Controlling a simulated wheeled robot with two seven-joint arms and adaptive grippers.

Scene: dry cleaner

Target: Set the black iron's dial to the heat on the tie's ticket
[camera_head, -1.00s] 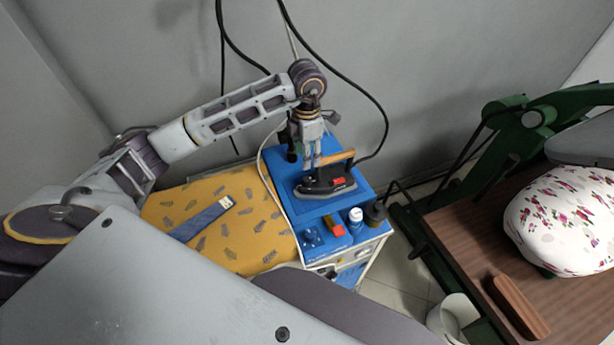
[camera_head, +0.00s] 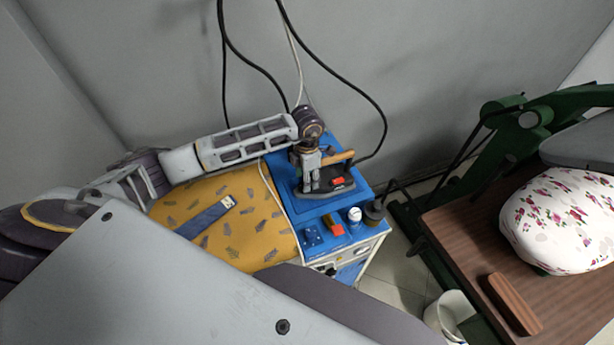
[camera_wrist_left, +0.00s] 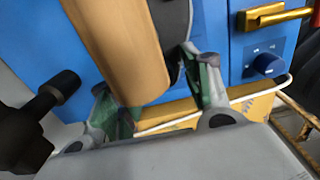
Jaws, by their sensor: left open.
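The black iron (camera_head: 325,194) rests on the blue top of a white cart, with a wooden handle (camera_head: 340,157) and a red part on its body. My left gripper (camera_head: 307,184) is open, pointing down at the iron's left part and hiding some of it. In the left wrist view, the wooden handle (camera_wrist_left: 118,45) fills the middle, reaching toward the gap between the open fingers (camera_wrist_left: 160,100). That view also shows a dark blue dial (camera_wrist_left: 267,64) with small marks on a blue surface. The blue tie (camera_head: 205,218) lies on a yellow patterned board, its pale ticket (camera_head: 227,202) too small to read.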

